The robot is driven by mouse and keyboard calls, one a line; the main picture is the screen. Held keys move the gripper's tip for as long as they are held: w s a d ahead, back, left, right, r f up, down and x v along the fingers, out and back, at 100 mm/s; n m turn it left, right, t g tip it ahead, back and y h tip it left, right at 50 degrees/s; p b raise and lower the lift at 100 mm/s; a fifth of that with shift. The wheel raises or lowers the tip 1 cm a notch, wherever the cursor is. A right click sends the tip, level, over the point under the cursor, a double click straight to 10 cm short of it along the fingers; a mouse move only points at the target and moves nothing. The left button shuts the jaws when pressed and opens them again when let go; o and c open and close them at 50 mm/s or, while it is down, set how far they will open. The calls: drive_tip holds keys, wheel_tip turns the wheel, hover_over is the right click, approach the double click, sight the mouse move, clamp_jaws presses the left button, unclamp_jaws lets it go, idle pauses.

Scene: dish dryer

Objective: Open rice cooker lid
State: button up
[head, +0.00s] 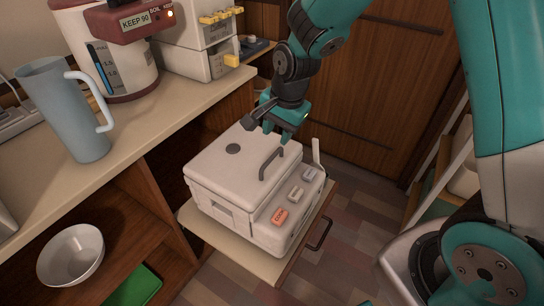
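The white rice cooker (225,200) sits on a pulled-out shelf (195,222). Its lid (215,165) is down, with a round dark vent on top and a dark curved handle (271,163) near the button side. An orange button (280,216) and two pale buttons line the cooker's right front edge. My gripper (268,128) is above the far edge of the lid, behind the handle and apart from it. Nothing shows between its fingers. They are small and dark, and their opening is not clear.
A blue-grey pitcher (72,112), an electric kettle (108,50) and a white appliance (192,42) stand on the counter (150,120) to the left. A white bowl (70,254) is on the shelf below. A white paddle-like piece (316,158) stands by the cooker.

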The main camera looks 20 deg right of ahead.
sight(271, 158)
drive_tip(key=f, duration=0.2)
drive_tip(key=w+f, duration=0.1)
drive_tip(key=f, duration=0.2)
drive_tip(key=a+f+b, duration=0.1)
drive_tip(key=f, duration=0.2)
drive_tip(key=shift+w+f, duration=0.15)
drive_tip(key=shift+f, duration=0.05)
clamp_jaws()
